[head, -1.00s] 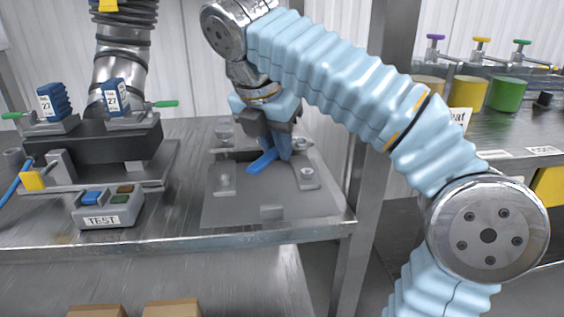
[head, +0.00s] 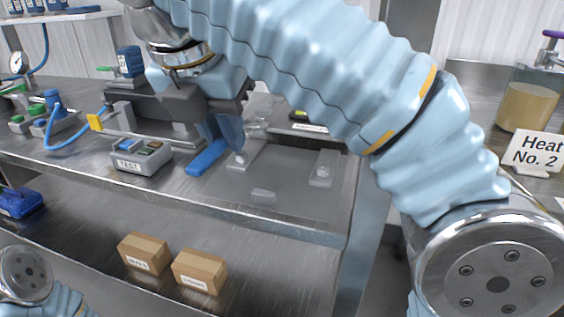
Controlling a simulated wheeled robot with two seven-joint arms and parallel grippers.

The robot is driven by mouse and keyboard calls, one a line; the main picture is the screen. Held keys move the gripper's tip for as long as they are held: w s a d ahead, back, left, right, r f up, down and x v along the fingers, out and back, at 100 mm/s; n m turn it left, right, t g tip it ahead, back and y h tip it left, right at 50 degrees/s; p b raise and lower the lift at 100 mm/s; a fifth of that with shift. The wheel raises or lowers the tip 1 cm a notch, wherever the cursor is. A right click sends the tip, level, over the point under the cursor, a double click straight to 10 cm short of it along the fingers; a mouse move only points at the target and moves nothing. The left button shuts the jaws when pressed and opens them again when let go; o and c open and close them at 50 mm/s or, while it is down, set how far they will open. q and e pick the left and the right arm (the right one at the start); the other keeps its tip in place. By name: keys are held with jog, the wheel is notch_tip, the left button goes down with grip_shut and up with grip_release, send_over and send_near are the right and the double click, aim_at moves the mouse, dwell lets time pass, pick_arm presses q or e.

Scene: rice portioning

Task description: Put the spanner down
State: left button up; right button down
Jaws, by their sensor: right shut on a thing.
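The spanner (head: 207,158) shows as a flat blue bar low under my right gripper (head: 224,132), over the left edge of the grey fixture plate (head: 228,190). My right gripper points down and is shut on the spanner; the fingers hide its upper part. I cannot tell whether the spanner touches the bench. My left gripper is out of view; only part of my left arm shows at the bottom left.
The TEST button box (head: 128,165) stands just left of the spanner. A dark test rig with a blue tagged block (head: 130,60) is behind it. Two cardboard boxes (head: 143,252) (head: 200,271) lie on the lower shelf. A Heat No. 2 sign (head: 538,150) is at the right.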

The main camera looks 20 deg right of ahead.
aim_at(260, 131)
jog(key=w+d+f, duration=0.1)
jog(key=d, duration=0.1)
jog(key=w+d+f, duration=0.1)
jog(key=w+d, duration=0.1)
jog(key=w+d+f, duration=0.1)
jog(key=w, duration=0.1)
jog(key=shift+w+d+f, duration=0.25)
jog(key=shift+d+f, duration=0.05)
jog(key=shift+d, duration=0.1)
jog(key=x, duration=0.3)
jog(key=d+b+x, duration=0.1)
jog(key=x, duration=0.1)
jog(key=shift+w+r, duration=0.25)
jog(key=shift+w, duration=0.05)
jog(key=shift+w+f, duration=0.15)
jog(key=shift+f, duration=0.05)
jog(key=x, duration=0.2)
jog(key=b+x, duration=0.1)
jog(key=shift+f, duration=0.55)
jog(key=shift+f, duration=0.15)
jog(key=c, duration=1)
grip_release()
